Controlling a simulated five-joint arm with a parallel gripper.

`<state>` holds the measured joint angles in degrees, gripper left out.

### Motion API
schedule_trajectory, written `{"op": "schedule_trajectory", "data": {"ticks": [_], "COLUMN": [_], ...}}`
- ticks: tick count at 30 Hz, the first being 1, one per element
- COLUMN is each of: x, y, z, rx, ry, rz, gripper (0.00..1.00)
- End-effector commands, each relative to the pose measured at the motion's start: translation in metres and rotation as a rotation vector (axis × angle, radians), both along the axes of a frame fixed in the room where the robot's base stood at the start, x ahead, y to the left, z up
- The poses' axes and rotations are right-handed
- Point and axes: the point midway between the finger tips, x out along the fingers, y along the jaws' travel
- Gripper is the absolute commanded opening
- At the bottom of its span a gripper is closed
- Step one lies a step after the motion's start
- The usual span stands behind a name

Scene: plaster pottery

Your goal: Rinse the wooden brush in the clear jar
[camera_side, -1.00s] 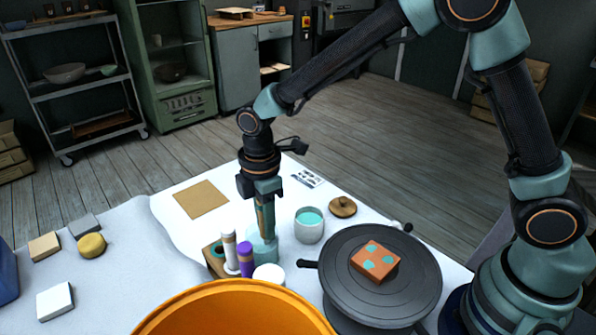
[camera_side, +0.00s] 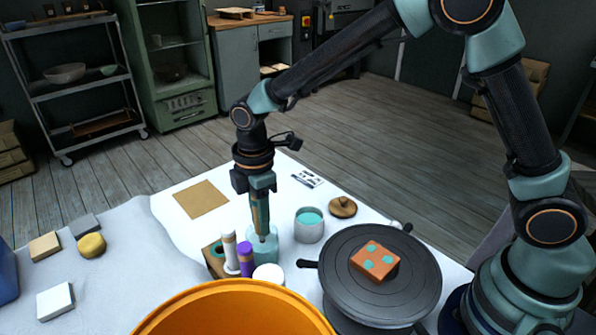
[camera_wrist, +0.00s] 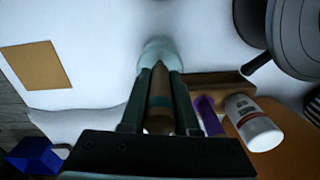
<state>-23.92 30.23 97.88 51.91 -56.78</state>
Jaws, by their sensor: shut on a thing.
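My gripper (camera_side: 260,222) is shut on the wooden brush (camera_side: 261,216) and points down over the clear jar (camera_side: 268,258). The brush is near upright, its lower end at the jar's mouth in the side view; how deep it reaches is hard to tell. In the wrist view, the brush (camera_wrist: 160,95) lies between the fingers of my gripper (camera_wrist: 158,98), and its tip overlaps the pale, see-through jar (camera_wrist: 160,46). The jar stands on the white table.
Close by are white and purple bottles (camera_side: 246,257) in a wooden box, a teal glaze cup (camera_side: 309,230) and a wooden lid (camera_side: 342,207). A dark wheel (camera_side: 405,285) bears an orange tile with teal spots (camera_side: 374,259). A large orange bowl (camera_side: 235,290) is in front.

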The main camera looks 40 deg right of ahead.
Motion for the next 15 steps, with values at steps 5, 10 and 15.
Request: {"op": "schedule_trajectory", "data": {"ticks": [5, 10, 15], "x": [0.001, 0.000, 0.001], "y": [0.000, 0.000, 0.000], "z": [0.018, 0.033, 0.048], "rx": [0.001, 0.001, 0.001], "ry": [-0.003, -0.002, -0.003], "rz": [0.000, 0.000, 0.000], "gripper": [0.00, 0.00, 0.00]}}
